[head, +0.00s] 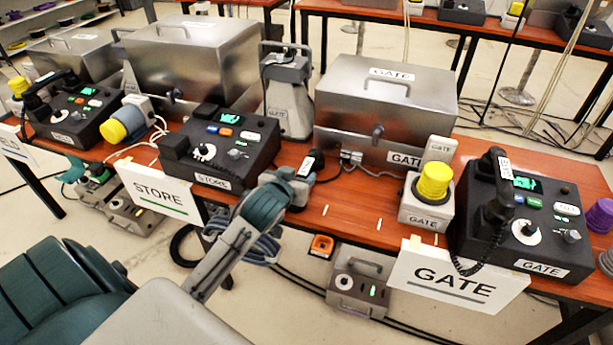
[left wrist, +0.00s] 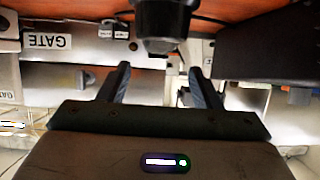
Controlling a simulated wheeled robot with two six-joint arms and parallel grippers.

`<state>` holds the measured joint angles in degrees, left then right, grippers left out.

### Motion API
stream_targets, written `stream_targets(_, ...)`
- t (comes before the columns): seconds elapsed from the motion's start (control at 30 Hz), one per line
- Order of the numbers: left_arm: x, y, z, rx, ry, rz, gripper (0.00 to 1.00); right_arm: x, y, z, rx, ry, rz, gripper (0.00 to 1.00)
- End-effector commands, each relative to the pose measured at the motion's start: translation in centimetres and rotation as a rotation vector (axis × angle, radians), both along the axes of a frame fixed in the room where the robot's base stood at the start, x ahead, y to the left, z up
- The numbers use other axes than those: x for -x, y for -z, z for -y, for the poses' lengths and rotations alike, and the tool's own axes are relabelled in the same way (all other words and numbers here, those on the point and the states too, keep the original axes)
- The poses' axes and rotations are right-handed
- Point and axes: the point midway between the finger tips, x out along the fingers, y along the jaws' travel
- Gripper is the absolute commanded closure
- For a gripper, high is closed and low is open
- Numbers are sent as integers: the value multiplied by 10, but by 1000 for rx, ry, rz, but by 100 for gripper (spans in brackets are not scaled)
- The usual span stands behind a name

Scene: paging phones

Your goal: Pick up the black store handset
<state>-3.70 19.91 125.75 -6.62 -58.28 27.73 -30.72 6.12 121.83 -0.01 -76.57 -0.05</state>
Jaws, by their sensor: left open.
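The black store phone (head: 238,158) stands on the table behind the STORE sign, and no handset lies across its cradle. A black handset-like piece with a white label (head: 313,160) shows right of the phone, by my left gripper (head: 297,178). I take it for the store handset, but its label is too small to read. In the left wrist view, my left gripper (left wrist: 160,68) is open, its two dark fingers apart. A dark rounded piece (left wrist: 165,22) shows ahead, between the fingertips' lines; I cannot tell whether they touch it. My right gripper is not in view.
The gate phone (head: 525,215) with its handset stands at right, beside a yellow-topped GATE beacon (head: 433,185). Metal cases (head: 385,105) line the table's back. The field phone (head: 75,115) is at left. Bare wood (head: 355,210) lies right of my gripper.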

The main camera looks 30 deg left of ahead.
Motion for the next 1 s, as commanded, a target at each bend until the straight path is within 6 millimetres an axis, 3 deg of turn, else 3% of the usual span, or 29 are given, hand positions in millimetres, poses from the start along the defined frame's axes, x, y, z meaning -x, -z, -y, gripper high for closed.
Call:
stream_targets(0.43, -46, 24, -8, 0, 0, -2, 42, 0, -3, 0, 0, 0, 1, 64)
stream_targets(0.73, -52, 26, -9, 0, 1, -1, 42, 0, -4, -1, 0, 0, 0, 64)
stream_targets(0.77, -52, 26, -9, 0, 1, -1, 44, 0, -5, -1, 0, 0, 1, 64)
stream_targets(1.0, -52, 26, -9, 0, 1, -2, 91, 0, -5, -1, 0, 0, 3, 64)
